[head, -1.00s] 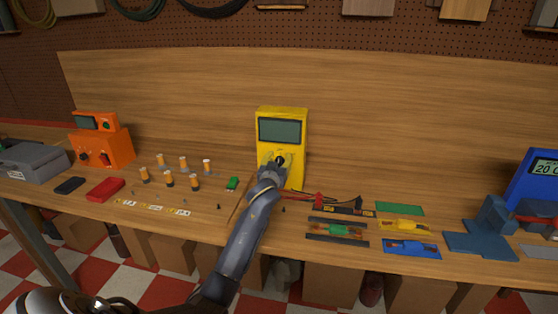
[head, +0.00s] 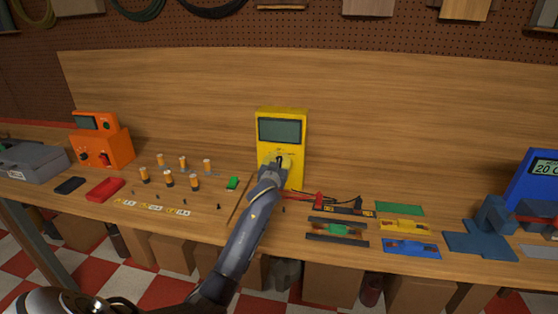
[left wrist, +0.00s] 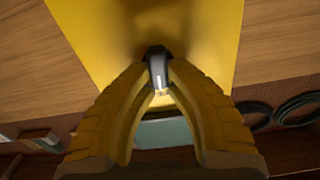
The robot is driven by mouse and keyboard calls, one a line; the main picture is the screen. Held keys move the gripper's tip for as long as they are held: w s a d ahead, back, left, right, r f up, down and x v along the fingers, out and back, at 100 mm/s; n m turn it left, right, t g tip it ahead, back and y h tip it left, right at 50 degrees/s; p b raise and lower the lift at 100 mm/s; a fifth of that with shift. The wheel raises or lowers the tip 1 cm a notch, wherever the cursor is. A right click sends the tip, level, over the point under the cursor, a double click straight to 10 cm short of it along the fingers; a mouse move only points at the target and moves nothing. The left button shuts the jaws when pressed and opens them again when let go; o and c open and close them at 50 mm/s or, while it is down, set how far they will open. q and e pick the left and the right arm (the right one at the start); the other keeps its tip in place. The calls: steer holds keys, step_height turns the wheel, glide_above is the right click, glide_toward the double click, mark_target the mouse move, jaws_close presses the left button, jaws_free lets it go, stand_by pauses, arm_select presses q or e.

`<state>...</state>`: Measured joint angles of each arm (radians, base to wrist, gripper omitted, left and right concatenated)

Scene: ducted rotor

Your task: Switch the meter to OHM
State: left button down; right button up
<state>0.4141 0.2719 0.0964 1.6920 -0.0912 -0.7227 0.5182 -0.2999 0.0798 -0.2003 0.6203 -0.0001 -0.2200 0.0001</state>
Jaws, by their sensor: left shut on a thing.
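The yellow meter (head: 295,120) stands upright at the back of the bench, its grey-green screen (head: 281,130) blank as far as I can see. My left gripper (head: 280,163) is at the dial on the meter's front, below the screen. In the left wrist view my left gripper (left wrist: 158,78) has its fingertips closed on the black dial knob (left wrist: 156,56), which has a pale mark on it. The meter's yellow face (left wrist: 205,35) fills the top of that view. The dial lettering is too small to read. My right gripper is not in view.
Red and black probes (head: 320,199) lie right of the meter's foot. Coloured trays, including a blue one (head: 411,248), lie to the right. An orange device (head: 100,148) stands far left.

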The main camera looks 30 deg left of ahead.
arm_select(q)
steer(key=m, duration=0.5)
steer(key=shift+w+d+f, duration=0.1)
steer(key=shift+w+d, duration=0.05)
steer(key=shift+d, duration=0.1)
steer(key=shift+w+d+f+m, duration=0.1)
steer(key=shift+d+m, duration=0.05)
steer(key=shift+m, duration=1)
steer(key=shift+d+f+m, duration=0.1)
steer(key=shift+m, duration=1.05)
steer(key=c, duration=1.3)
jaws_free()
steer(key=v, duration=1.2)
